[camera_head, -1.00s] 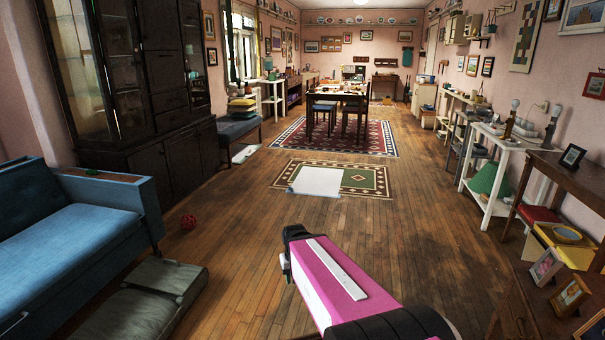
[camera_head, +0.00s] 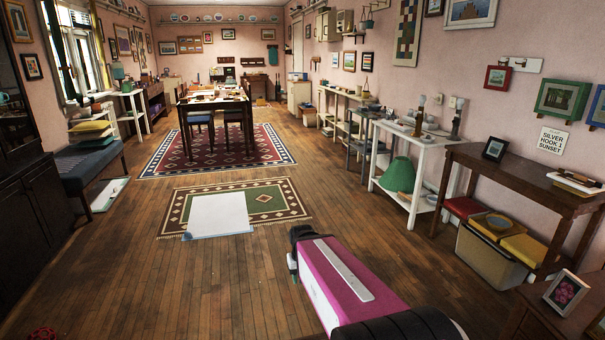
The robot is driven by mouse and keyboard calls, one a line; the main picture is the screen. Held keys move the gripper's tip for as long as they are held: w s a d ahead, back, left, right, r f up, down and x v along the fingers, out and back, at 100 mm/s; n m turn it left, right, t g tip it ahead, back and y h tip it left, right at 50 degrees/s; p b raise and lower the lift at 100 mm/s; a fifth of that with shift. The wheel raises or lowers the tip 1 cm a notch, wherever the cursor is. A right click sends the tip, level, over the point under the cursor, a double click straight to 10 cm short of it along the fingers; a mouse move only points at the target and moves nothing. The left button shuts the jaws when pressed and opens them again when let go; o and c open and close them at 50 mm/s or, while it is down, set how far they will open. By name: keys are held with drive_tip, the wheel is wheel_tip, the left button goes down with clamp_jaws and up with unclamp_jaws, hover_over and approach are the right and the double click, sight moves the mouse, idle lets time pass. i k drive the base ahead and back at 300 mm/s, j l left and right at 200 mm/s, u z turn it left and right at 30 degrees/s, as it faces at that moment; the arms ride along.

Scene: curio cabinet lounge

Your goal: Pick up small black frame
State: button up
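A small black frame (camera_head: 495,148) stands upright, leaning back, on the left end of a dark brown console table (camera_head: 520,170) by the right wall. My arm, with a magenta and white link, reaches forward from the bottom of the view. The end of my arm is well short of the console table and apart from the frame. My gripper's fingers do not show, so I cannot see whether they are open or hold anything.
A white shelf table (camera_head: 412,136) with a green object (camera_head: 398,176) stands left of the console. A bin (camera_head: 490,255) sits under the console. Another picture frame (camera_head: 565,292) stands on a near table at lower right. The wooden floor (camera_head: 250,275) ahead is clear, with rugs beyond.

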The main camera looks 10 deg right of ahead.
sight(494, 149)
drive_tip(key=i+l+z, duration=0.2)
drive_tip(key=i+z, duration=0.65)
drive_tip(key=i+j+z, duration=0.1)
drive_tip(key=i+z, duration=0.35)
drive_tip(key=i+j+z, duration=0.25)
drive_tip(key=i+z, duration=0.15)
